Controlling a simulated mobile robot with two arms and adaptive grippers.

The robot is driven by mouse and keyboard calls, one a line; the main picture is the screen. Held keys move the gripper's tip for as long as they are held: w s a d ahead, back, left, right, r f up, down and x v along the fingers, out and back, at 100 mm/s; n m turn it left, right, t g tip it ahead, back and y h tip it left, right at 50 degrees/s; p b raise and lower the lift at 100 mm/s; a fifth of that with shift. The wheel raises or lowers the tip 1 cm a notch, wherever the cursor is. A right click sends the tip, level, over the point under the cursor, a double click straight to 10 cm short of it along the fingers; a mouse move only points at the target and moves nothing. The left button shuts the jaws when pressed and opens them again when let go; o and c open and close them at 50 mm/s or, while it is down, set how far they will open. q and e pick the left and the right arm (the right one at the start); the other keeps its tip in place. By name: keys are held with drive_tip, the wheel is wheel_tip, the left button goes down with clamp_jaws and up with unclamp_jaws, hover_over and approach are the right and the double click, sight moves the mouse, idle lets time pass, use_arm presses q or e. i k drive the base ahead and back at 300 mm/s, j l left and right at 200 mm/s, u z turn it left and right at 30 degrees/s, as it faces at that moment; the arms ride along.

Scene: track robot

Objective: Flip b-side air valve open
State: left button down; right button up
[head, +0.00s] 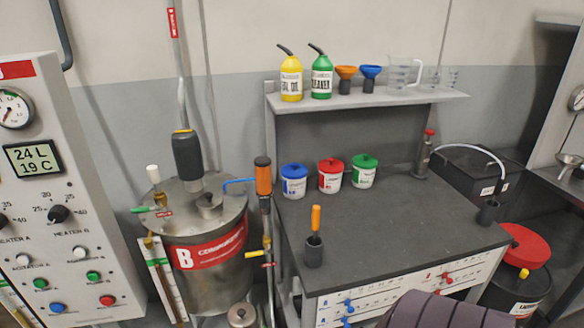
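The B tank (215,270) is a steel drum with a red label marked B, left of the workbench. A small green lever (140,210) sticks out to the left at the tank's upper left, beside a small red tag (164,213). A yellow lever (261,253) lies roughly level on the piping at the tank's right side, below an orange and black cylinder (263,177). I cannot read which of these levers is the air valve. Neither of my grippers is in view.
A control panel (65,180) with gauge, display, knobs and buttons stands at the left. The dark workbench (400,225) holds blue, red and green tubs and a cup with an orange-handled tool. A shelf (370,98) above carries bottles, funnels and a jug.

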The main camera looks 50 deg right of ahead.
sight(260, 253)
drive_tip(key=i+l+z, duration=0.15)
drive_tip(key=z, duration=0.25)
drive_tip(key=i+l+z, duration=0.2)
drive_tip(key=z, duration=0.25)
drive_tip(key=i+l+z, duration=0.15)
drive_tip(key=z, duration=0.25)
drive_tip(key=i, duration=0.2)
